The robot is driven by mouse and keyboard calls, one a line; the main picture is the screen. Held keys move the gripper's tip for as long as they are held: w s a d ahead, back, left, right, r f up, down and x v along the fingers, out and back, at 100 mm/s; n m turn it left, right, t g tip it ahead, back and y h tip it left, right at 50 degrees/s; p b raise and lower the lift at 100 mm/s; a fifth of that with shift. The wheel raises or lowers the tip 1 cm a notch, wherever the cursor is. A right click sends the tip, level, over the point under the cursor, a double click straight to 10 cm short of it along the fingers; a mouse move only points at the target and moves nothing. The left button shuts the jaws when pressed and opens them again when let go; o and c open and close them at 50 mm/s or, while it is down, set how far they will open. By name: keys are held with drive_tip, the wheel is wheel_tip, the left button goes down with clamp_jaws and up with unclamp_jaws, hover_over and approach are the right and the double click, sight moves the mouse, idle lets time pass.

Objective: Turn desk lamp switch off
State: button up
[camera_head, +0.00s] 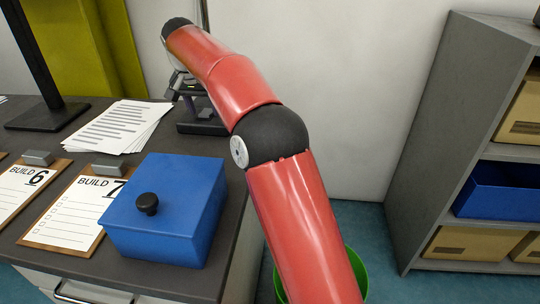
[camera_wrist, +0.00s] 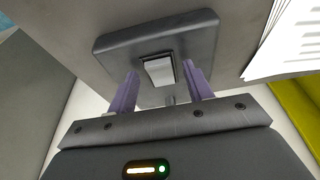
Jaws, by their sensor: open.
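The desk lamp's dark square base (camera_head: 202,127) stands at the back right corner of the desk, partly hidden behind my red arm. In the wrist view the lamp base (camera_wrist: 199,38) fills the top middle, with a light grey rocker switch (camera_wrist: 159,71) set in it. My gripper (camera_wrist: 160,72) is open and empty. Its two purple fingers stand apart, one on each side of the switch in the picture. I cannot tell whether a fingertip touches the base. My gripper (camera_head: 183,86) also shows small above the base in the head view. The lamp's head is out of view.
A stack of papers (camera_head: 118,126) lies left of the lamp base. A blue box with a black knob (camera_head: 165,207) and clipboards (camera_head: 72,212) are nearer on the desk. A grey shelf (camera_head: 455,130) stands right, and a green bin (camera_head: 357,272) is on the floor.

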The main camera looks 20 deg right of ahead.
drive_tip(key=shift+s+t, duration=0.25)
drive_tip(key=shift+t, duration=0.15)
drive_tip(key=v, duration=0.8)
drive_tip(key=s+d+f+n+b, duration=0.1)
drive_tip(key=s+d, duration=0.3)
drive_tip(key=s, duration=0.4)
drive_tip(key=s+d+f+n+b, duration=0.1)
drive_tip(key=s+d+f, duration=0.2)
drive_tip(key=s, duration=0.6)
drive_tip(key=s+d+f+n+t+b, duration=0.1)
drive_tip(key=s+d+f, duration=0.2)
drive_tip(key=s+d, duration=0.3)
drive_tip(key=shift+s+d+n+y, duration=0.3)
drive_tip(key=shift+s+y, duration=0.1)
drive_tip(key=shift+s, duration=1.2)
drive_tip(key=s+d+f, duration=0.2)
drive_tip(key=s+f, duration=0.7)
drive_tip(key=s, duration=0.2)
drive_tip(key=shift+d+f+n+t+y, duration=0.2)
drive_tip(key=shift+f+n+t+y, duration=0.1)
drive_tip(key=shift+f+n, duration=0.1)
drive_tip(key=shift+s+r, duration=0.1)
